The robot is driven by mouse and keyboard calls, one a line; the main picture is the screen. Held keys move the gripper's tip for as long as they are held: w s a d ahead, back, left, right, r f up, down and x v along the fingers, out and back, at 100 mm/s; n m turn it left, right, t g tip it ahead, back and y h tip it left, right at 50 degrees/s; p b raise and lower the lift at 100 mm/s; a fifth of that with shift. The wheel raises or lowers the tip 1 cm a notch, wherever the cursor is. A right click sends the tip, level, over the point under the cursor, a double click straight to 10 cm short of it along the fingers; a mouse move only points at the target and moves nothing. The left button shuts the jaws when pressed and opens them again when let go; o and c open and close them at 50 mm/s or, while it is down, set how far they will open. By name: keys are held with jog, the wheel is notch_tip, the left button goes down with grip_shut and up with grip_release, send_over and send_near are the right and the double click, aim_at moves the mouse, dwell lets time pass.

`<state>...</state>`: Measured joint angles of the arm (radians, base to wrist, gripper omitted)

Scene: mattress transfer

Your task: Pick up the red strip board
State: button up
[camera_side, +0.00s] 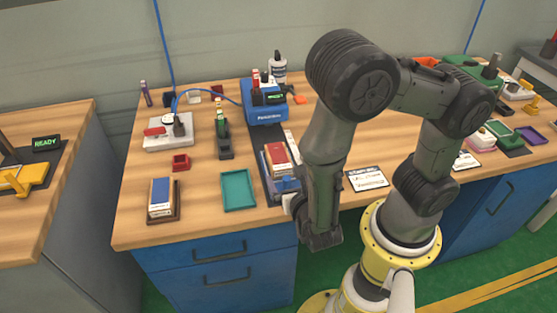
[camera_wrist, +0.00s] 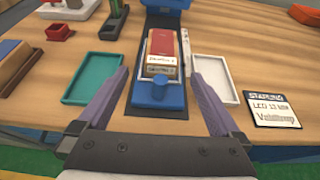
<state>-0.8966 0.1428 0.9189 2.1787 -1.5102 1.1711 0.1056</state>
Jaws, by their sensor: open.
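A red board with a white label end (camera_wrist: 163,48) lies in a blue cradle (camera_wrist: 158,97) on a dark rail, ahead of my gripper in the wrist view. In the side view the red board (camera_side: 277,154) shows just left of my arm. I cannot tell whether it is a single strip board or the top of a stack. My gripper (camera_wrist: 157,76) is open, its two fingers spread on either side of the cradle's near end, with nothing held. In the side view my arm hides most of the gripper.
A teal tray (camera_wrist: 92,78) lies left of the cradle and a white tray (camera_wrist: 212,80) right. A printed card (camera_wrist: 274,111) lies farther right. A blue machine (camera_side: 264,112) stands at the rail's far end. A blue-and-white board (camera_side: 161,192) sits in a brown holder at left.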

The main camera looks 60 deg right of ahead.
aim_at(282, 166)
jog(key=shift+x, duration=5)
jog(key=shift+s+d+f, duration=0.1)
jog(key=shift+s+f, duration=0.05)
jog(key=shift+s, duration=0.05)
jog(key=c, duration=1.5)
jog(key=shift+c, duration=0.2)
